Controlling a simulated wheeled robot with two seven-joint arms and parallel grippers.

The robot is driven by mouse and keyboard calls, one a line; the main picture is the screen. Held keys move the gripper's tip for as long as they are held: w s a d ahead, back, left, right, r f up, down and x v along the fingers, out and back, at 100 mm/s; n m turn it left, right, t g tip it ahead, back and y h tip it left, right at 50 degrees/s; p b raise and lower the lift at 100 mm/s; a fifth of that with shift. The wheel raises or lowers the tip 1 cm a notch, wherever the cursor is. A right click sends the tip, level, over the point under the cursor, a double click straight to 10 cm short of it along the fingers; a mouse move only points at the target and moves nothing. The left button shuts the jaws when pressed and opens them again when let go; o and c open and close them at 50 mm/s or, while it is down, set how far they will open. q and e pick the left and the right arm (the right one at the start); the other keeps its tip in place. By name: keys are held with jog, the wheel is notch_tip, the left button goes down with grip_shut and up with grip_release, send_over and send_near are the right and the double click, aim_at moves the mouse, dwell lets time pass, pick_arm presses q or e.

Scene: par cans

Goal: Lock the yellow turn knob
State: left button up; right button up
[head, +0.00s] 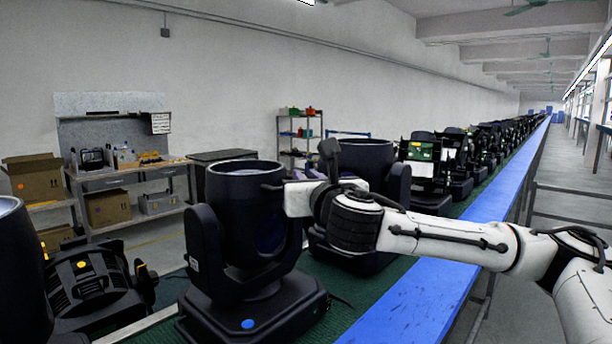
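A large black stage light (238,220) stands upright on its base, with a blue dot on the base front. I cannot make out a yellow turn knob on it. Small yellow marks (82,264) show on a lower black fixture (95,285) to its left; I cannot tell whether one is the knob. My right gripper (272,187) reaches in from the right at the stage light's upper right side. Its tips look close to the housing, but contact is unclear and their opening cannot be made out. My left gripper is not in view.
The lights stand on a green conveyor (345,291) with a blue edge rail (420,305). Another black light (366,160) stands behind my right arm, and several more recede beyond. A workbench (130,177) with boxes stands at the left wall. An aisle runs along the right.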

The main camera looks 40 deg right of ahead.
jog(key=shift+w+d, duration=0.1)
jog(key=shift+w, duration=0.1)
grip_shut()
jog(key=shift+d+y, duration=0.1)
jog(key=shift+y, duration=0.2)
jog(key=n+t+y, duration=0.1)
jog(key=n+y, duration=0.1)
jog(key=d+n+t+y, duration=0.1)
jog(key=y, duration=0.2)
jog(key=shift+s+f+n, duration=0.1)
jog(key=shift+s+n, duration=0.05)
jog(key=shift+n, duration=0.25)
jog(key=shift+w+d+r+n+g+y, duration=0.2)
jog(key=shift+n+g+y, duration=0.9)
jog(key=shift+n+y, duration=1.5)
jog(key=shift+w+d+n+g+y, duration=0.1)
jog(key=shift+d+n+g+y, duration=0.15)
jog(key=shift+n+g+y, duration=2.15)
jog(key=shift+w+d+r+n+t+y, duration=0.2)
jog(key=shift+n+y, duration=1.2)
jog(key=shift+y, duration=2.6)
jog(key=shift+d+n+g+y, duration=0.15)
jog(key=shift+n+g+y, duration=0.6)
jog(key=shift+g, duration=0.35)
